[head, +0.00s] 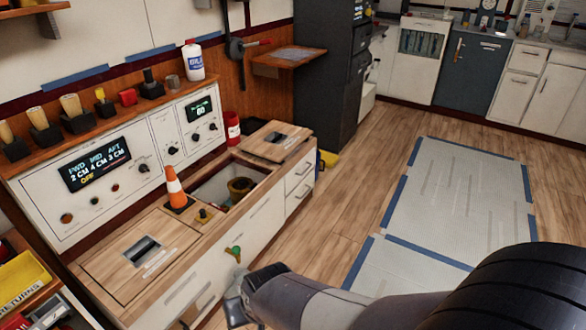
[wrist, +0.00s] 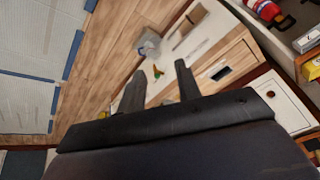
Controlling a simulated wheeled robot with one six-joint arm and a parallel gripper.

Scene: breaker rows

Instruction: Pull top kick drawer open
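My gripper (head: 237,300) is low in front of the white counter front (head: 215,262) in the head view. In the wrist view its two dark fingers (wrist: 160,72) stand apart with nothing held between them. A green and orange knob (head: 234,252) on the counter front is just above my gripper; it also shows between the fingers in the wrist view (wrist: 157,72). Two stacked white drawers, upper (head: 299,174) and lower (head: 299,193), are at the counter's far right end and look shut. No label shows which drawer is the kick drawer. My gripper is well to their left.
An orange cone (head: 175,187) stands on the counter beside an open well (head: 212,186). A wooden lid (head: 274,141) lies past the well. A grey cabinet (head: 324,85) stands beyond. The wooden floor (head: 330,225) right of the counter is clear, beside a grey mat (head: 450,200).

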